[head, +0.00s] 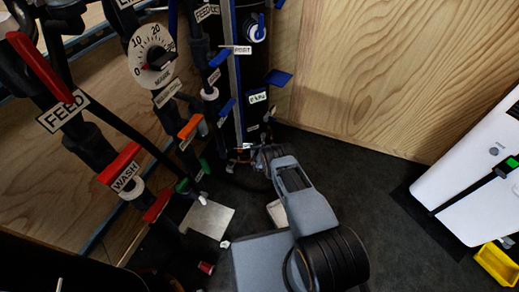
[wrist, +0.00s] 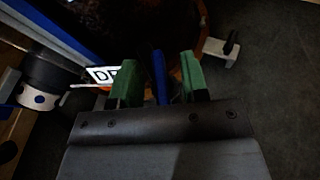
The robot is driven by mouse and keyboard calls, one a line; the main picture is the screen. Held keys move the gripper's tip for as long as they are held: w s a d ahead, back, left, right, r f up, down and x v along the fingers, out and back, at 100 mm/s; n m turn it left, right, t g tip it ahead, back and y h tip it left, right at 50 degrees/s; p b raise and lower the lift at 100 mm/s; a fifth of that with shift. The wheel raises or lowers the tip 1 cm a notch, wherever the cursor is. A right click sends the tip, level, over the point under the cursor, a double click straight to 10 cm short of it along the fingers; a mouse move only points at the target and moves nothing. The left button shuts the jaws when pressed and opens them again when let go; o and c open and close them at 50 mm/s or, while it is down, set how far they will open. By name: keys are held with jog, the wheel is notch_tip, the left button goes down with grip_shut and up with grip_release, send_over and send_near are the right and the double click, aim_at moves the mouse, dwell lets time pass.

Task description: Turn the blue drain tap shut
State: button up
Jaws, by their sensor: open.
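The blue drain tap (wrist: 158,72) shows in the wrist view as a narrow upright blue lever. A white label (wrist: 102,74) beside it, partly hidden by a finger, reads "D" and the start of another letter. My gripper (wrist: 159,80) is open, with one green fingertip on each side of the blue lever. The lever lies nearer the middle of the gap, and I cannot tell whether either finger touches it. In the head view my gripper (head: 251,150) is low at the foot of the dark column, where the drain tap is hard to make out.
Other blue taps (head: 279,77) stick out from the column above my arm. Red-handled taps, one labelled WASH (head: 125,172), and a dial (head: 153,55) stand on the left. A white unit (head: 470,170) and a yellow bin (head: 497,262) are at right. Dark floor (head: 360,190) between is clear.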

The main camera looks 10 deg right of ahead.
jog(key=shift+w, duration=0.15)
jog(key=shift+c, duration=0.2)
grip_shut()
dwell(0.3)
